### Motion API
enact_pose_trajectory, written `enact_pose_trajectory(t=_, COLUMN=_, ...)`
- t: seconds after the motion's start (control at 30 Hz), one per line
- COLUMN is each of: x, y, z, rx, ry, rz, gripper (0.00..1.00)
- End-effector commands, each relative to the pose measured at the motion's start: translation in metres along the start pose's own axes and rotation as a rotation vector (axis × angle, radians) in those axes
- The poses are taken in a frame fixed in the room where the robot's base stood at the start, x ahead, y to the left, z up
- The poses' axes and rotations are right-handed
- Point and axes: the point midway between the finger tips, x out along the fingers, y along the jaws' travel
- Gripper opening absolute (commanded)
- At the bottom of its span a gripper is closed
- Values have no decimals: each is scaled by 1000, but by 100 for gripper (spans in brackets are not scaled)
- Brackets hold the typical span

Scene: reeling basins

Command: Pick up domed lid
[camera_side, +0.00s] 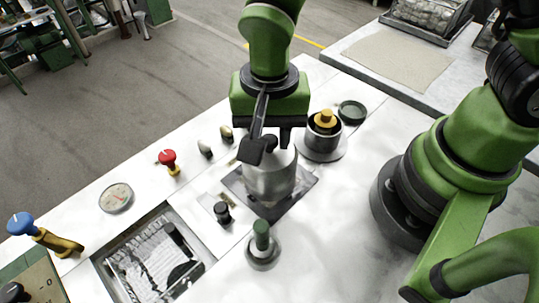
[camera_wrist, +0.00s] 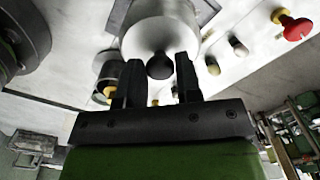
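The domed lid (camera_side: 284,155) is pale metal with a round black knob (camera_wrist: 160,66). It sits on a metal pot (camera_side: 268,184) on a dark square plate. In the wrist view the dome (camera_wrist: 158,28) fills the top centre. My green gripper (camera_side: 270,146) points down over the lid, its black fingers spread. In the wrist view my gripper (camera_wrist: 159,68) has a finger on each side of the knob, with a gap on both sides. The side view partly hides the lid behind the fingers.
A pot with a yellow knob (camera_side: 325,120) stands close on the right. A green-handled piece (camera_side: 262,244) stands in front. A red knob (camera_side: 168,158), a gauge (camera_side: 116,198) and a blue-handled valve (camera_side: 22,223) lie left. A sunken basin (camera_side: 150,262) is front left.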

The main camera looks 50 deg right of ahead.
Motion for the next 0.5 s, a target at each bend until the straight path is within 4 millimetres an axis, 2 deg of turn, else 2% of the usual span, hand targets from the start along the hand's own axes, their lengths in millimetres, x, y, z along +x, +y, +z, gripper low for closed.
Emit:
enact_pose_trajectory(t=0.03, x=0, y=0, z=0, rx=0, ry=0, rz=0, gripper=20)
enact_pose_trajectory(t=0.1, x=0, y=0, z=0, rx=0, ry=0, rz=0, gripper=4)
enact_pose_trajectory(t=0.13, x=0, y=0, z=0, rx=0, ry=0, rz=0, gripper=0)
enact_pose_trajectory(t=0.37, x=-1, y=0, z=0, rx=-1, ry=0, rz=-1, gripper=0)
enact_pose_trajectory(t=0.5, x=-10, y=-1, z=0, rx=-1, ry=2, rz=-5, gripper=0)
